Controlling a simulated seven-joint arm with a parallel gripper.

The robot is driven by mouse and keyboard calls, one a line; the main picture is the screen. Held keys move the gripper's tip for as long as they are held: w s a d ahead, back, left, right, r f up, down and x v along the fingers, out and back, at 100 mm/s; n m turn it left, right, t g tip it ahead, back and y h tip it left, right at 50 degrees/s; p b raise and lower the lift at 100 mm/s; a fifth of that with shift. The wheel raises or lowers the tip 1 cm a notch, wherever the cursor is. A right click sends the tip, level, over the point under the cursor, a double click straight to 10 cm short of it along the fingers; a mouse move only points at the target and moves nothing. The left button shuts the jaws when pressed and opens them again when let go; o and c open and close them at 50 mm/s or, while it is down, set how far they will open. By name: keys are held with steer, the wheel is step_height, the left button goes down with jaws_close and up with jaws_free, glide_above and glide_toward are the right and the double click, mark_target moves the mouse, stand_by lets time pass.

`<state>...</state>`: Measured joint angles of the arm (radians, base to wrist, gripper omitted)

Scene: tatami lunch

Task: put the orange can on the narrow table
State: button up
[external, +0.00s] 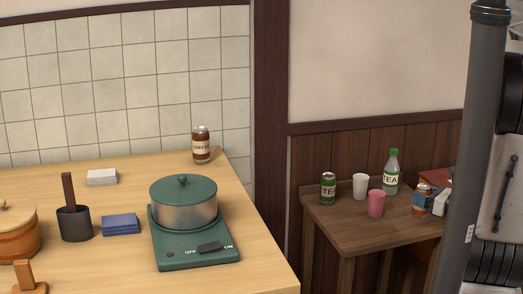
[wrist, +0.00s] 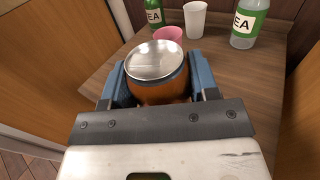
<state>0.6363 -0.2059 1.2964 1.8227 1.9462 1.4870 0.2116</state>
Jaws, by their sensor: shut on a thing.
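The orange can (wrist: 165,94) with a silver lid stands upright between the blue fingers of my gripper (wrist: 157,78) in the wrist view. The fingers are shut on its two sides. In the external view the orange can (external: 419,209) shows at the right end of the narrow table (external: 350,232), with my gripper (external: 423,191) around it. It is over or on the tabletop; I cannot tell whether its base touches. Its lower part is hidden by my gripper in the wrist view.
The narrow table also holds a green tea can (external: 328,188), a white cup (external: 360,186), a pink cup (external: 376,203) and a green-capped tea bottle (external: 391,171). The pink cup is close to the orange can. The table's front left is clear. A coffee can (external: 201,145) stands on the counter.

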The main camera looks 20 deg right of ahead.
steer(key=w+d, duration=0.2)
steer(key=w, duration=0.5)
steer(key=w+d+f, duration=0.1)
steer(key=w+d, duration=0.2)
steer(key=w, duration=0.5)
steer(key=shift+f, duration=0.3)
steer(key=shift+w, duration=0.1)
steer(key=shift+f, duration=1.75)
steer(key=o, duration=0.9)
steer(key=shift+f, duration=0.1)
